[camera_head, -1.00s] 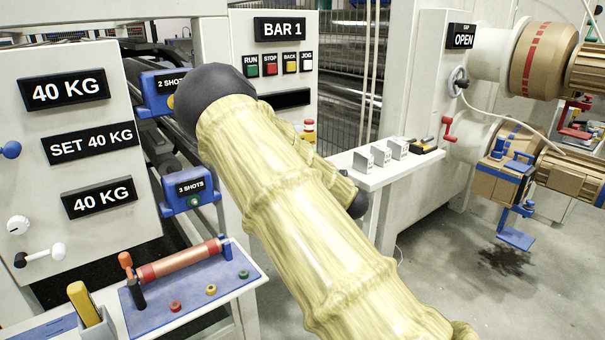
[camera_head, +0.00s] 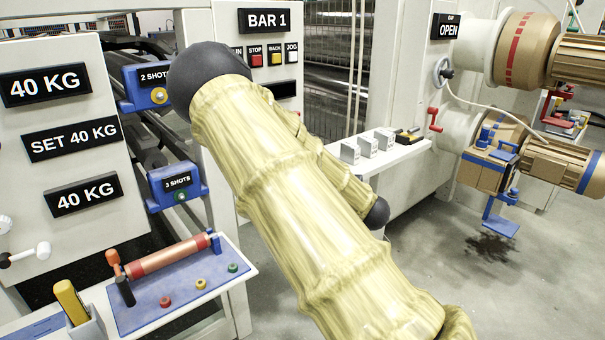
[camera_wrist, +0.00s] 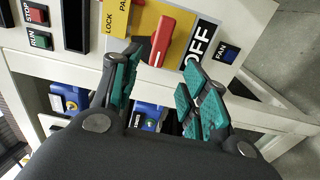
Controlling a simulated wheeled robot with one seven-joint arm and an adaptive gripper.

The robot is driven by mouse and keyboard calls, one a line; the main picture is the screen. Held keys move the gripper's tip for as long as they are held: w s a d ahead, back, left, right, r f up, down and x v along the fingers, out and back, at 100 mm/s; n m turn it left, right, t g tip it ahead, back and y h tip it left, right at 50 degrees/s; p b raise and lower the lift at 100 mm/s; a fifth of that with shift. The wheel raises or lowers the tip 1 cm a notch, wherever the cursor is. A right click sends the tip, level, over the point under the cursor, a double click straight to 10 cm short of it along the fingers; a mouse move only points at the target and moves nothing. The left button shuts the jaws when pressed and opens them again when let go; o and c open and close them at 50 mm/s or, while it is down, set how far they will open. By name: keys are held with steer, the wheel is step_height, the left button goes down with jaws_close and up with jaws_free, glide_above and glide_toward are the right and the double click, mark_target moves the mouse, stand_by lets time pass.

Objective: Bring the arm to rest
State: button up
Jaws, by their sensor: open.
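My arm in its pale yellow sleeve (camera_head: 285,200) reaches up and left across the middle of the head view, ending there in a dark rounded part. My gripper (camera_wrist: 162,62) shows only in the wrist view. Its two teal-padded fingers are spread apart with nothing between them. Behind the fingers is a panel with a red switch handle (camera_wrist: 161,38) on a yellow plate, beside a black OFF label (camera_wrist: 200,44). I cannot tell how far the fingertips are from the handle. My gripper is hidden in the head view.
The BAR 1 panel (camera_head: 268,20) stands behind my arm. A weight panel (camera_head: 60,140) and a tray with a red roller (camera_head: 160,257) are at left. A narrow shelf (camera_head: 385,157) and brown rolls (camera_head: 527,48) are at right. Open floor (camera_head: 440,270) lies at lower right.

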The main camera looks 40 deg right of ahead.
steer(key=shift+s, duration=0.6)
steer(key=s+a+f+m+g+h, duration=0.1)
steer(key=s+a+f+m+g, duration=0.25)
steer(key=f, duration=0.75)
steer(key=s+a+f+m+g+h, duration=0.15)
steer(key=s+f+m, duration=0.3)
steer(key=f, duration=0.55)
steer(key=s+a+f+m+g+h, duration=0.1)
steer(key=s+a+f+m+g, duration=0.3)
steer(key=f, duration=0.7)
steer(key=s+a+f+m+g+y, duration=0.1)
steer(key=s+a+f+m+g, duration=0.15)
steer(key=s+a+f, duration=0.55)
steer(key=s+a+f+m+g+y, duration=0.15)
steer(key=s+a+g, duration=0.3)
steer(key=s, duration=0.75)
steer(key=s+a+f+m+g, duration=0.25)
steer(key=s+a+f, duration=0.25)
steer(key=s+a, duration=0.3)
step_height(320, 180, up, 13)
steer(key=d+p, duration=0.1)
steer(key=p, duration=1.1)
steer(key=shift+s+d+m+p, duration=0.3)
steer(key=shift+s+m+p, duration=0.05)
steer(key=shift+s+p, duration=0.05)
